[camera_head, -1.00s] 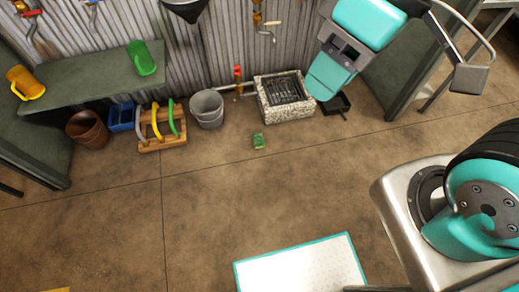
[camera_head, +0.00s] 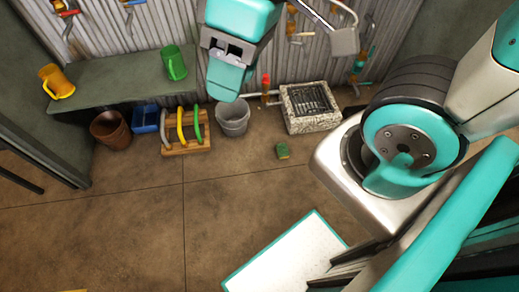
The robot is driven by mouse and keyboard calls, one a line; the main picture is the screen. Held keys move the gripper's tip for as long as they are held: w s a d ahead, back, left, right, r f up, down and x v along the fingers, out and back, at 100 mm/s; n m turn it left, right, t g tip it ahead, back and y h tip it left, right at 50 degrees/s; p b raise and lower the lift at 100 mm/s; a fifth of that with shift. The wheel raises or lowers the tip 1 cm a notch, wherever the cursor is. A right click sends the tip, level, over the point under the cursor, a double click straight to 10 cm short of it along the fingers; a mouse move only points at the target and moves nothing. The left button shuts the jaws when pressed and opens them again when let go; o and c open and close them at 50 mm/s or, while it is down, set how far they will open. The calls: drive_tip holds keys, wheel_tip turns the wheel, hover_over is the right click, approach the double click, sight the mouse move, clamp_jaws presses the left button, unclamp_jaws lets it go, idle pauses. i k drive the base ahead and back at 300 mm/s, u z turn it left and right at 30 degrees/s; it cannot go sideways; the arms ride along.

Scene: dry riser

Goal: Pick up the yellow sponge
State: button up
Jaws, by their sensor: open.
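The sponge (camera_head: 282,151) is a small block on the brown floor. Its top looks green and its lower side yellow. It lies in front of the stone drain box, apart from other things. My gripper (camera_head: 287,61) hangs at the top centre, above and well short of the sponge's spot in the picture. Its near finger is teal and seen from behind; the far finger shows a grey pad on thin bars, with a wide gap between them. The gripper is open and empty. Nothing hides the sponge.
A stone box with a grate (camera_head: 313,107) stands behind the sponge. A grey bucket (camera_head: 233,118), a wooden tool carrier (camera_head: 186,146), a blue bin (camera_head: 145,119) and a brown pot (camera_head: 110,131) stand to the left. A green bench (camera_head: 105,85) holds two jugs. Floor around the sponge is clear.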

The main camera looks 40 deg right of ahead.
sight(282, 150)
drive_tip(key=i, duration=1.05)
drive_tip(key=z, duration=0.45)
